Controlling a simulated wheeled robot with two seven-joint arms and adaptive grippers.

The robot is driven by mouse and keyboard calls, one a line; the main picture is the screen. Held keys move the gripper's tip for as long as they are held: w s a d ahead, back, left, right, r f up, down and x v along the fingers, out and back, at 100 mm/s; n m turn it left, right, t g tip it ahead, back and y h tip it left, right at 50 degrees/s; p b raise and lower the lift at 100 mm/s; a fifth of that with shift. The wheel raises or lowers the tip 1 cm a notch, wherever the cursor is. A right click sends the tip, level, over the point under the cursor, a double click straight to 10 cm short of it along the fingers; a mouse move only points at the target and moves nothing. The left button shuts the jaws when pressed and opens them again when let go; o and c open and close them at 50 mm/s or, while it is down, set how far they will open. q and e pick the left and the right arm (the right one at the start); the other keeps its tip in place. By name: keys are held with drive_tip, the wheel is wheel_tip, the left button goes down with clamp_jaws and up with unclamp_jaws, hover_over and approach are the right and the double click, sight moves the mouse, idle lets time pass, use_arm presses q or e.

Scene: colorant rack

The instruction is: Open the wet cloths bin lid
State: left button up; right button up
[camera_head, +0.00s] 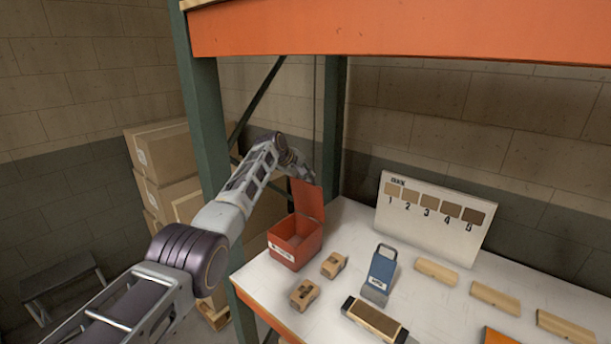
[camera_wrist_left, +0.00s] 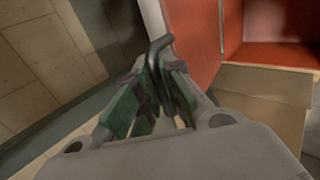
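The red wet cloths bin (camera_head: 287,252) stands at the left end of the white shelf top, with a small white label on its front. Its red lid (camera_head: 309,200) stands up, nearly vertical, and the bin's inside shows. My left gripper (camera_head: 308,176) is at the lid's upper edge, small and partly hidden by its own wrist. My right gripper is not in view.
Two small wooden blocks (camera_head: 334,265) and a blue-grey container (camera_head: 380,273) stand right of the bin. Several wooden pieces (camera_head: 495,298) and a numbered shade board (camera_head: 432,218) are farther right. A green post (camera_head: 207,130) stands left; an orange beam (camera_head: 400,32) runs overhead.

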use_arm(q)
drive_tip(key=o, duration=0.4)
drive_tip(key=shift+c, duration=0.2)
drive_tip(key=shift+s+a+r, duration=0.1)
drive_tip(key=shift+r, duration=0.05)
drive_tip(key=v, duration=1.1)
drive_tip(key=shift+s+r, duration=0.15)
drive_tip(key=shift+r, duration=0.1)
idle(0.6)
drive_tip(key=shift+a, duration=0.15)
